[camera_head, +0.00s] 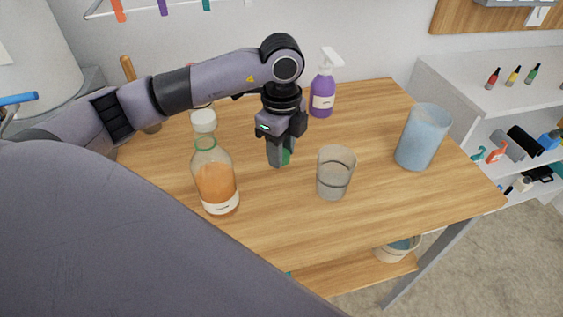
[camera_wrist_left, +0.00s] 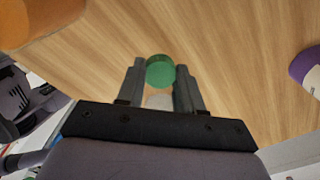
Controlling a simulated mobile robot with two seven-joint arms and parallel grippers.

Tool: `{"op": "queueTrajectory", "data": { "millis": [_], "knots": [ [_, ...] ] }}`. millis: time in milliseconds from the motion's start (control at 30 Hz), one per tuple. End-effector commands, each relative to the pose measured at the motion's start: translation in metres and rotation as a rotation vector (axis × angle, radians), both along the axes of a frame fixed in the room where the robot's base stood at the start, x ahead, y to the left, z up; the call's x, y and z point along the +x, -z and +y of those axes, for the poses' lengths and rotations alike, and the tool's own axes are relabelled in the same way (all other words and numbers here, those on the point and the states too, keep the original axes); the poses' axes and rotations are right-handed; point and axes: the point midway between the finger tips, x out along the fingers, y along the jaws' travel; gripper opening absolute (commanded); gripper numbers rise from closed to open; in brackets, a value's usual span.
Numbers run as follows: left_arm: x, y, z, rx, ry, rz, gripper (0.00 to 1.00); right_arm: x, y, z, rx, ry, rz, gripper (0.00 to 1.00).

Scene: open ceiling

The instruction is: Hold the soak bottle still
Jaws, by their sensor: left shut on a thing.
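My left gripper (camera_head: 279,158) points down at the middle of the wooden table. It is shut on a small item with a green round part (camera_wrist_left: 160,71). A pale part of this item shows between the fingers in the left wrist view; the rest is hidden. My right gripper is not in view.
A clear empty glass (camera_head: 335,173) stands close right of the gripper. A blue tumbler (camera_head: 421,138) stands further right. A purple spray bottle (camera_head: 322,95) stands behind. The wooden table (camera_head: 400,205) is bare at the front right. White shelves (camera_head: 470,88) stand beyond its right edge.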

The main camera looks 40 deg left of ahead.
Motion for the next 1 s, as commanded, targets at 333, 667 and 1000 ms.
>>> {"op": "queueTrajectory", "data": {
  "millis": [333,667,1000],
  "knots": [
    [0.0,0.042,0.0,0.0,0.0,0.001,0.0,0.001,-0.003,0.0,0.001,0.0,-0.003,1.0],
    [0.0,0.046,0.0,-0.001,0.001,-0.001,0.0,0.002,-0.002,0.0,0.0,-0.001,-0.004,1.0],
    [0.0,0.047,0.0,-0.001,0.001,0.0,0.61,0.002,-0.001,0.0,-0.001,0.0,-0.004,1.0]
  ]
}}
